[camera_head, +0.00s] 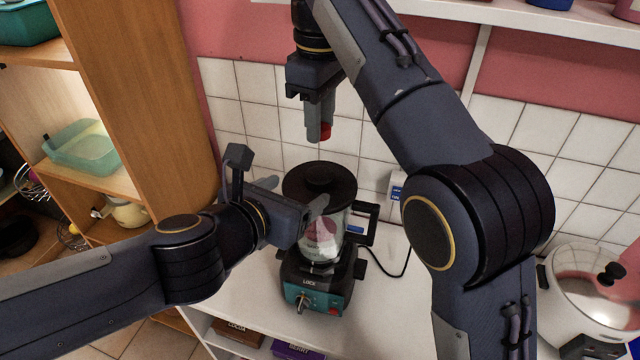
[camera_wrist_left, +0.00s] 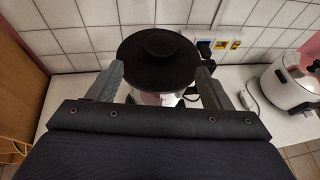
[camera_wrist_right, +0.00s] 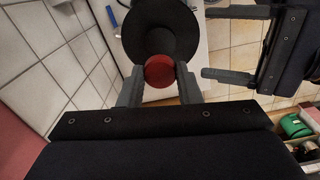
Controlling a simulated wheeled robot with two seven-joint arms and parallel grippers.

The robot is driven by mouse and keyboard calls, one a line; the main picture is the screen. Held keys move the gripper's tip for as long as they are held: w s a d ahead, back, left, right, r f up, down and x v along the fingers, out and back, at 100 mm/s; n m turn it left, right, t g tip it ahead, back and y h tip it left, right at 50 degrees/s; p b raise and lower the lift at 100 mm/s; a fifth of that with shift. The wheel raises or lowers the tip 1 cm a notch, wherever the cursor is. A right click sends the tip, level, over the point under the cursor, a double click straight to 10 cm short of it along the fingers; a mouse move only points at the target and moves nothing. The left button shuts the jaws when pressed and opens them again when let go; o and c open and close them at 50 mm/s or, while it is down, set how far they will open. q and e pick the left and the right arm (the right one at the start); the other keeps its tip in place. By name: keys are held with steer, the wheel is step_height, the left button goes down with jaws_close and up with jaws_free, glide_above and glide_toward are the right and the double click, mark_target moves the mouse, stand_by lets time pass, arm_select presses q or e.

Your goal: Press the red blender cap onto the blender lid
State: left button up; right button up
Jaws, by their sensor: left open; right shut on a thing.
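The blender (camera_head: 322,238) stands on the white counter, its clear jar topped by a round black lid (camera_head: 320,182) with a raised middle. The lid also shows in the left wrist view (camera_wrist_left: 160,60) and the right wrist view (camera_wrist_right: 160,30). My right gripper (camera_head: 319,132) is shut on the red cap (camera_head: 326,131), holding it in the air above the lid; the cap also shows between its fingertips in the right wrist view (camera_wrist_right: 159,71). My left gripper (camera_head: 312,212) is open, its fingers on either side of the jar; whether they touch it I cannot tell.
A white rice cooker (camera_head: 590,295) stands at the right of the counter (camera_head: 385,320). A wooden shelf unit (camera_head: 135,90) with a green container (camera_head: 82,147) is at the left. A tiled wall is behind, with a socket (camera_head: 397,186) and black cord. A white shelf (camera_head: 460,12) runs above.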

arm_select(q)
steer(key=x, duration=0.7)
steer(key=shift+w+d+f, duration=0.15)
steer(key=shift+w+d, duration=0.05)
steer(key=c, duration=1.5)
arm_select(e)
glide_above(320, 174)
steer(key=shift+f, duration=2.45)
steer(key=shift+f, duration=0.9)
steer(key=shift+f, duration=0.6)
steer(key=o, duration=1)
